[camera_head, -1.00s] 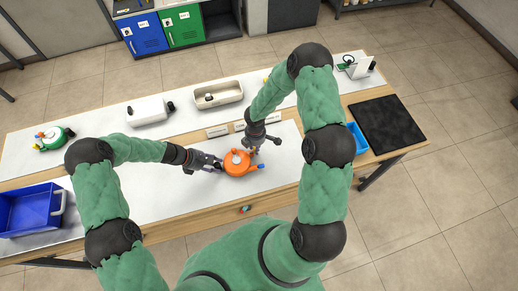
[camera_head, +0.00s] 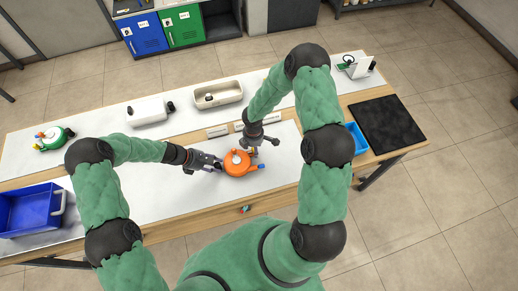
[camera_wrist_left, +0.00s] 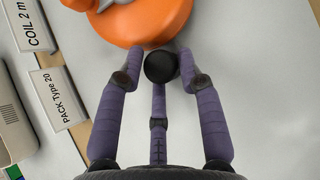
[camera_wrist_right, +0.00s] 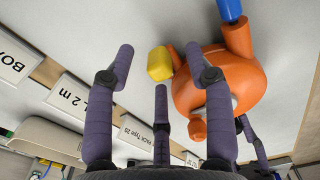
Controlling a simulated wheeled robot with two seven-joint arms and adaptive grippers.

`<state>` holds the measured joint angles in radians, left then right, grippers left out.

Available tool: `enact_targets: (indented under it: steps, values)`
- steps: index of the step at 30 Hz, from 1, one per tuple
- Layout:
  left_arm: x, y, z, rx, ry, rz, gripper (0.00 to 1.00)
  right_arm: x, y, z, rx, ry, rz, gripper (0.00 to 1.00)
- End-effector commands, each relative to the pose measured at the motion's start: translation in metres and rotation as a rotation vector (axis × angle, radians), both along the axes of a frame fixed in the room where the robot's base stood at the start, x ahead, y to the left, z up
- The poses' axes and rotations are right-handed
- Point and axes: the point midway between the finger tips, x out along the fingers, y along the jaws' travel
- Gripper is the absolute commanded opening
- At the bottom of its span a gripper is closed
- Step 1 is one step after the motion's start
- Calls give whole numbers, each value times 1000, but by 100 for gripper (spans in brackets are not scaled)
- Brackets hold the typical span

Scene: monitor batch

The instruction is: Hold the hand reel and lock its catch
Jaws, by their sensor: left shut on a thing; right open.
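The orange hand reel (camera_head: 238,163) lies on the white bench top, between my two grippers. My left gripper (camera_head: 218,165) is shut on the reel's round black knob (camera_wrist_left: 161,67) at its left side. The right wrist view shows the reel's orange body (camera_wrist_right: 222,85), a yellow block (camera_wrist_right: 160,63) on a short orange stem and a blue end piece (camera_wrist_right: 230,10). My right gripper (camera_wrist_right: 160,50) is open beside the reel, and the yellow block shows between its fingertips. I cannot tell whether they touch it.
White label cards (camera_head: 218,130) stand behind the reel. A beige tray (camera_head: 217,94), a white box (camera_head: 149,111) and a green reel (camera_head: 53,138) are further back. A blue crate (camera_head: 30,209) is at left, and a black mat (camera_head: 387,124) at right.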

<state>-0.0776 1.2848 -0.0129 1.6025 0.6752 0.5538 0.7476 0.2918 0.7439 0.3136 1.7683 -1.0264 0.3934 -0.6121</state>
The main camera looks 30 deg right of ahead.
Motion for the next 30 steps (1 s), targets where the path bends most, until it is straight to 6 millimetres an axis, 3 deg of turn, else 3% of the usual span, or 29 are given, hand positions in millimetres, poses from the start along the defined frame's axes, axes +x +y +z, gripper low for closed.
enact_targets:
  steps: [7, 21, 30]
  values:
    - [0, 0, 0, 0, -1, 1, 0, 1, -1, 15, -1, -3, 0, 53]
    - [1, 0, 0, 0, 0, 1, 0, 1, -1, 101, -1, -3, 0, 53]
    - [1, 0, 0, 0, -1, 1, 0, 0, 0, 120, 0, 1, 0, 53]
